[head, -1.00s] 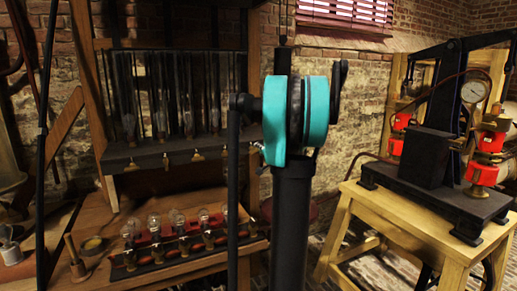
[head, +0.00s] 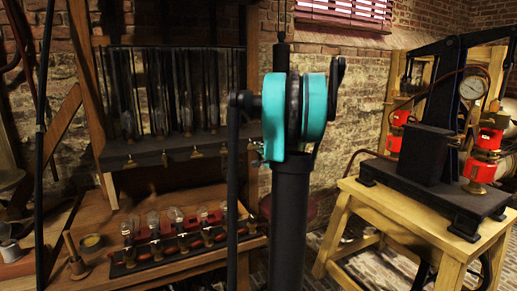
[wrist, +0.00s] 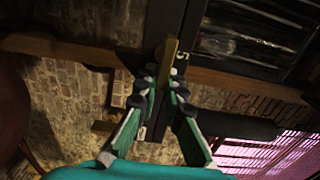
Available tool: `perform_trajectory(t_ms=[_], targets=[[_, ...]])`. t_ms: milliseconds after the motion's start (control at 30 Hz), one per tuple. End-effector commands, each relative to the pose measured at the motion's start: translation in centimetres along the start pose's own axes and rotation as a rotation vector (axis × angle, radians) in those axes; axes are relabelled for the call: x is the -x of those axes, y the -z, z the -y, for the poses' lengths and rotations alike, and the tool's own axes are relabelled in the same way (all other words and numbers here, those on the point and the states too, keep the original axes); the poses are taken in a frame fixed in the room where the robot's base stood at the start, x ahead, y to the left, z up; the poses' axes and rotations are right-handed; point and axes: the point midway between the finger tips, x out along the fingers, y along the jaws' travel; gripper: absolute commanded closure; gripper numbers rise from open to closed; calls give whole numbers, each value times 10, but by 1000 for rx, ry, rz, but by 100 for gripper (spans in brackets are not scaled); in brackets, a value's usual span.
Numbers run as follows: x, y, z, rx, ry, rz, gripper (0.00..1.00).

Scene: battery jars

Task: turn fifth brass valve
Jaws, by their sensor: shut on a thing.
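In the wrist view, a brass valve handle (wrist: 167,62) sticks out of a dark board, beside a small pale "5" mark. My gripper (wrist: 163,78), with green and grey fingers, is shut on this handle. In the head view, several brass valves (head: 197,153) line the front edge of the dark shelf. My teal and black arm stands in front of its right end, so the grip on the valve is mostly hidden there.
Tall dark glass jars (head: 165,90) stand above the shelf. Several bulbs (head: 175,217) stand in a row on the wooden bench (head: 85,270) below. A pale wooden table (head: 385,200) at right carries a black press with a gauge and red parts.

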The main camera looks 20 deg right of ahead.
Motion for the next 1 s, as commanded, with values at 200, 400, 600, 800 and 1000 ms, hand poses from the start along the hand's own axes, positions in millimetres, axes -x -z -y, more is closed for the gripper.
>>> perform_trajectory(t_ms=[200, 400, 600, 800, 1000], targets=[[1, 1, -1, 1, -1, -2, 100], [1, 0, 0, 1, -1, -1, 72], [0, 0, 0, 1, 0, -1, 70], [6, 0, 0, 1, 0, -1, 70], [37, 1, 0, 1, 0, -3, 70]])
